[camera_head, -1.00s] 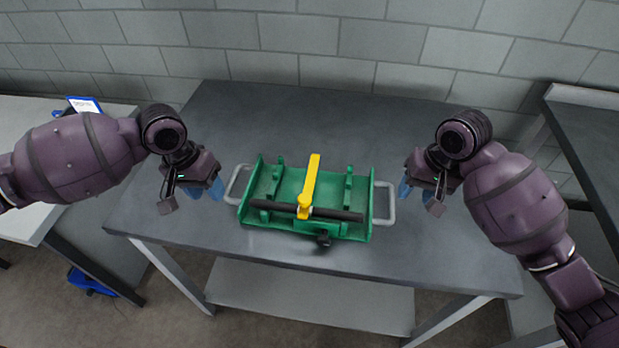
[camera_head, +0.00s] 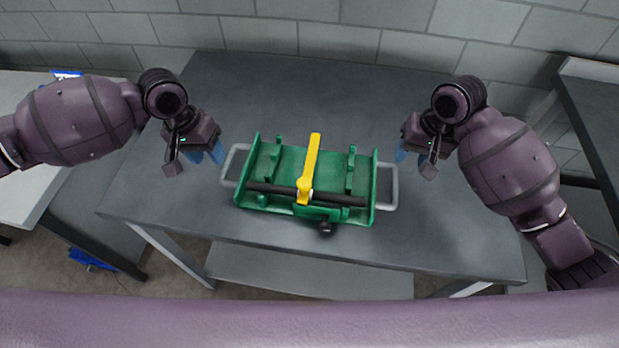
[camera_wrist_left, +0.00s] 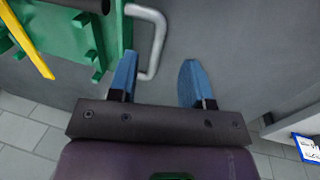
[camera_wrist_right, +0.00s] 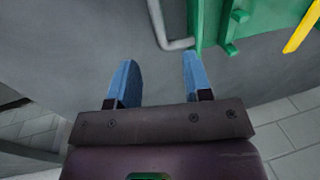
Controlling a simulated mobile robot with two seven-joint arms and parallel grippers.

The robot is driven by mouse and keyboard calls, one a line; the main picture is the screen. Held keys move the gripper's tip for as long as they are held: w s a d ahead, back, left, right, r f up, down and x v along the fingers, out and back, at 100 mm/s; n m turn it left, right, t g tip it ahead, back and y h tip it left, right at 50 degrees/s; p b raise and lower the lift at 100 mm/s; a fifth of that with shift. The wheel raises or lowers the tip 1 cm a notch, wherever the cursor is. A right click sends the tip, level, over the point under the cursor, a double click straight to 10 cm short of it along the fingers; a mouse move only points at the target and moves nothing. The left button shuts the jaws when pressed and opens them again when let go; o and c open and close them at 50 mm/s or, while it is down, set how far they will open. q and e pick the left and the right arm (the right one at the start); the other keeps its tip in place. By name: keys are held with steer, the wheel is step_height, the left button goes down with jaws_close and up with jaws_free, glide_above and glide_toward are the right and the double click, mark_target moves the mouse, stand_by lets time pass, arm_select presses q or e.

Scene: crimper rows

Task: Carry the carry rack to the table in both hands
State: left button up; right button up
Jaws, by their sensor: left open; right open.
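The green carry rack (camera_head: 279,165) sits on the dark grey table, with a yellow lever (camera_head: 311,165), a black bar across its near side and a grey handle at each end. My left gripper (camera_head: 207,156) is open and empty, just beyond the left handle (camera_head: 231,163). My right gripper (camera_head: 411,155) is open and empty, just beyond the right handle (camera_head: 391,187). In the right wrist view the handle (camera_wrist_right: 160,25) lies ahead of the fingertips, untouched.
The rack's table (camera_head: 270,90) has bare surface around the rack, with a block wall behind. A light-topped table (camera_head: 20,185) stands at the left and a dark-topped one (camera_head: 590,125) at the right. A blue thing (camera_head: 90,258) lies on the floor at left.

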mark_target(222, 174)
arm_select(q)
steer(key=f, duration=0.2)
steer(key=d+f, duration=0.1)
steer(key=f, duration=0.5)
steer(key=shift+s+d+f, duration=0.15)
steer(key=shift+d, duration=0.15)
arm_select(e)
steer(key=f, duration=0.2)
steer(key=a+f, duration=0.1)
steer(key=f, duration=0.5)
steer(key=shift+w+a+f, duration=0.15)
steer(key=shift+a, duration=0.15)
arm_select(q)
jaws_close()
arm_select(e)
jaws_close()
steer(key=shift+w, duration=0.1)
